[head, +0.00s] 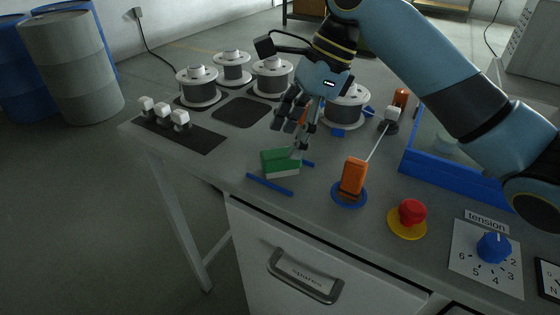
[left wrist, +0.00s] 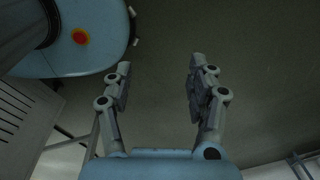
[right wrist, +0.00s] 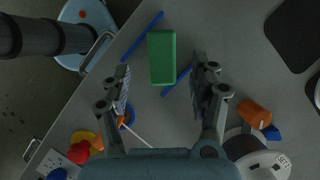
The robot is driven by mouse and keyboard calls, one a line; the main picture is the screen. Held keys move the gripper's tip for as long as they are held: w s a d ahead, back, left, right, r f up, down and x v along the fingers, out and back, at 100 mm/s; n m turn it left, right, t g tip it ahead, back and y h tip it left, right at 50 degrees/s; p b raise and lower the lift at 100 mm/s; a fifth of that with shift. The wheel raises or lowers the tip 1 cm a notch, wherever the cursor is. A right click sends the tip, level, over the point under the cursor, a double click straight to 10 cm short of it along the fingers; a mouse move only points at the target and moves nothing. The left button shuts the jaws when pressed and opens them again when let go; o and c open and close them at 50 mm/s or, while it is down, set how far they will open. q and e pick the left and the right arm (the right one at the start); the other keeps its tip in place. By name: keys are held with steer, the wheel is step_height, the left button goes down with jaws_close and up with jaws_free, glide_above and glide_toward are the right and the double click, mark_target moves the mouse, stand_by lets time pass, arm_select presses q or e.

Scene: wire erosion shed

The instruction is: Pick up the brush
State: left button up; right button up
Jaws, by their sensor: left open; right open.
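The brush (head: 281,163) appears as a green block with a pale lower side, lying on the grey bench near its front edge between two thin blue strips. My right gripper (head: 297,140) is open and empty, just above and behind the brush in the head view. It covers part of the brush's far end there. Whether the fingers touch it I cannot tell. My left gripper (left wrist: 160,66) is open and empty over the floor, and is out of the head view.
An orange block (head: 353,178) on a blue disc, with a pale rod, stands right of the brush. Further right are a red button (head: 411,212) and a blue tension knob (head: 494,247). Several spools (head: 198,86) stand behind. A blue-walled tray (head: 455,180) is at right.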

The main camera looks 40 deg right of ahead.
mark_target(282, 152)
steer(key=x, duration=0.5)
steer(key=shift+f+b, duration=0.1)
steer(key=shift+b, duration=0.3)
steer(key=shift+w, duration=0.1)
steer(key=shift+c, duration=0.7)
steer(key=c, duration=0.5)
arm_select(q)
steer(key=shift+w+d+f, duration=0.4)
steer(key=shift+w+d, duration=0.1)
steer(key=shift+w, duration=0.25)
arm_select(e)
steer(key=c, duration=0.6)
